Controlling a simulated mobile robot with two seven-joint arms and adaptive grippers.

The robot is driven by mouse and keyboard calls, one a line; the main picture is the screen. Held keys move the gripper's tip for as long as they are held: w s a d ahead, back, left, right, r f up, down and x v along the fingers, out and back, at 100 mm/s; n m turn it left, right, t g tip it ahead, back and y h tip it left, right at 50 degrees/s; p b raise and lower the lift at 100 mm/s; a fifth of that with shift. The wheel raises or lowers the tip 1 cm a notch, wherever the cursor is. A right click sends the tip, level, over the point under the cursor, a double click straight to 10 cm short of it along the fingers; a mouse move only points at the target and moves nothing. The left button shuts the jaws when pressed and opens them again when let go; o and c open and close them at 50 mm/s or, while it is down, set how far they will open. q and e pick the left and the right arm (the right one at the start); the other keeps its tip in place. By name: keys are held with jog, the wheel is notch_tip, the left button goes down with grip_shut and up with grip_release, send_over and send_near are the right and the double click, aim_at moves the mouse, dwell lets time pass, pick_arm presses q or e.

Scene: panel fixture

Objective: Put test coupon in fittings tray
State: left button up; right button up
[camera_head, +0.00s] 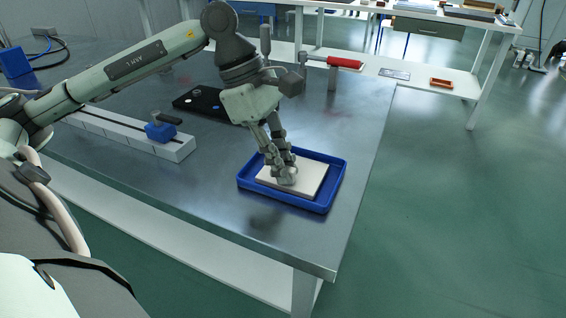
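The fittings tray (243,184) is a shallow blue tray near the right front corner of the metal table. A flat cream-coloured plate or liner (312,178) lies inside it. My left gripper (284,177) points down into the tray, its fingertips low over the left part of the cream surface. The fingers look close together. A small pale grey shape shows at the fingertips, but I cannot tell whether it is the test coupon or part of the fingers. I cannot pick out the test coupon for certain. My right gripper is not in view.
A white rail (125,136) with a blue clamp block (160,132) stands left of the tray. A black panel (203,104) lies behind. A red-handled fixture (344,62) stands at the table's back right edge. The table's right edge runs close to the tray.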

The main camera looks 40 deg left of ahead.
pick_arm(q)
jog(key=shift+o, duration=0.7)
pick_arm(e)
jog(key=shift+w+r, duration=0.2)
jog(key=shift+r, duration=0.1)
pick_arm(q)
jog(key=shift+r, duration=0.15)
jog(key=p+v, duration=0.1)
jog(key=v, duration=1.1)
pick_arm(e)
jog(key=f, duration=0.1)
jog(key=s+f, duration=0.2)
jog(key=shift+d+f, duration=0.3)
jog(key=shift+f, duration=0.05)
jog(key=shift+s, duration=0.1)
